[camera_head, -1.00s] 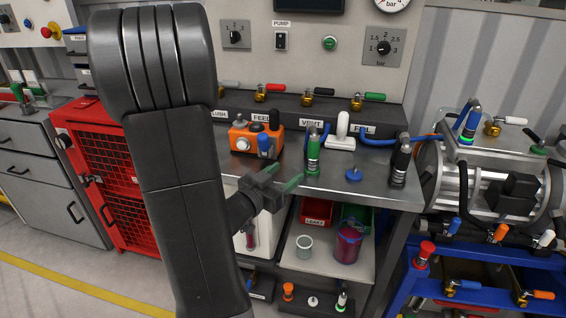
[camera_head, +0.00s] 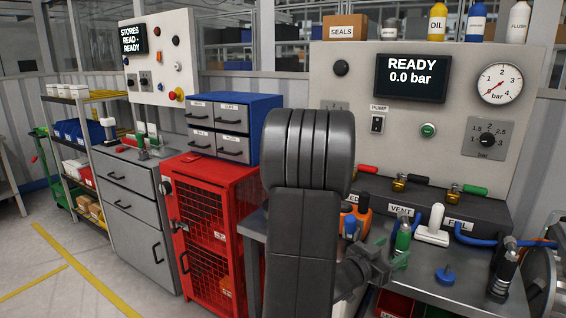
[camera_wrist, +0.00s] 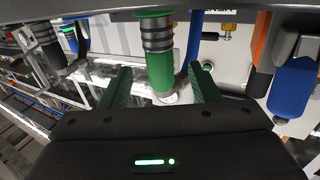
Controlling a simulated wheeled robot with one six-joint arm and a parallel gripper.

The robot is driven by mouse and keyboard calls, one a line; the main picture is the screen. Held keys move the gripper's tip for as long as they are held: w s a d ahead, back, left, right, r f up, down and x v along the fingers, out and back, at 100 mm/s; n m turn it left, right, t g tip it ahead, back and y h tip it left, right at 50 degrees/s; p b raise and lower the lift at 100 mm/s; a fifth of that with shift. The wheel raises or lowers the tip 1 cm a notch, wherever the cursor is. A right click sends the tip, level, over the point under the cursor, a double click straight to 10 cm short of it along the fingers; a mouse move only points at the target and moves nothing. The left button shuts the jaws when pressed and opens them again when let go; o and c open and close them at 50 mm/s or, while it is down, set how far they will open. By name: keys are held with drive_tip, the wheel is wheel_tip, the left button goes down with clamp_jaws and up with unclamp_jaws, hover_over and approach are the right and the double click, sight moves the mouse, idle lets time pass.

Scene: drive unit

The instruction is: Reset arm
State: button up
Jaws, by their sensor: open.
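My gripper (camera_head: 392,252) is in front of the bench, low at the right of my dark arm. In the wrist view its two dark green fingers (camera_wrist: 162,88) stand apart, with nothing clamped between them. A green hose connector (camera_head: 403,238) stands on the bench just beyond the fingers. In the wrist view this green connector (camera_wrist: 158,68) appears between and beyond the fingers; I cannot tell how far off it is. My arm hides part of the bench and the orange unit (camera_head: 363,212).
The bench (camera_head: 440,293) also holds a white handle (camera_head: 433,226), a blue knob (camera_head: 446,273) and a black connector (camera_head: 505,268). The panel screen (camera_head: 411,78) reads READY, 0.0 bar. A red mesh cabinet (camera_head: 205,225) stands left of my arm. The floor at the left is open.

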sight(398, 245)
drive_tip(key=x, duration=0.5)
drive_tip(key=shift+d, duration=0.15)
